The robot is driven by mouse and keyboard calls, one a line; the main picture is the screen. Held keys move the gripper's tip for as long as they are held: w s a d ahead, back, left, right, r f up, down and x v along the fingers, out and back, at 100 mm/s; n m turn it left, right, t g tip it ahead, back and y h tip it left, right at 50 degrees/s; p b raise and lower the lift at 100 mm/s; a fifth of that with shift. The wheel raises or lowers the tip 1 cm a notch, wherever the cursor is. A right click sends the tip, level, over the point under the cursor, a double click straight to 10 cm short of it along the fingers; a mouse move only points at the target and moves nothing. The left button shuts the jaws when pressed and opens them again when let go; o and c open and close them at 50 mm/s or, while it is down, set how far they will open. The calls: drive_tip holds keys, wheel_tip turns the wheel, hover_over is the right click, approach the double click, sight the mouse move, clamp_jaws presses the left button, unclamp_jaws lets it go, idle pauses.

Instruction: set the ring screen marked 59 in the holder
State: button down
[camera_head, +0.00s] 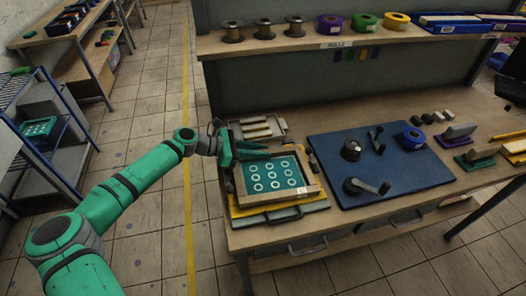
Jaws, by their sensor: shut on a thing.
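The ring screen (271,176), a teal sheet with rows of white rings in a wooden frame, lies over a yellow and teal base, which looks like the holder (283,216), at the left end of the workbench. A small white label sits at the frame's front right corner; its number is too small to read. My gripper (231,158) reaches in from the left and is shut on the screen's frame near its back left corner. The fingertips are partly hidden. I cannot tell whether the screen rests fully on the base or slightly above it.
A blue mat (376,185) with dark hand tools lies to the right. A wooden tray (262,130) sits behind the screen. A shelf (300,43) with spools and tape rolls hangs above. Another teal screen (38,127) lies on the blue rack at left.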

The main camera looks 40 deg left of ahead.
drive_tip(key=c, duration=1.6)
unclamp_jaws()
drive_tip(key=shift+a+f, duration=0.1)
drive_tip(key=shift+s+a+r, duration=0.1)
drive_tip(key=shift+r, duration=0.2)
drive_tip(key=v, duration=1.1)
drive_tip(key=shift+s+a+r, duration=0.15)
drive_tip(key=shift+s+a, duration=0.05)
drive_tip(key=shift+s, duration=0.1)
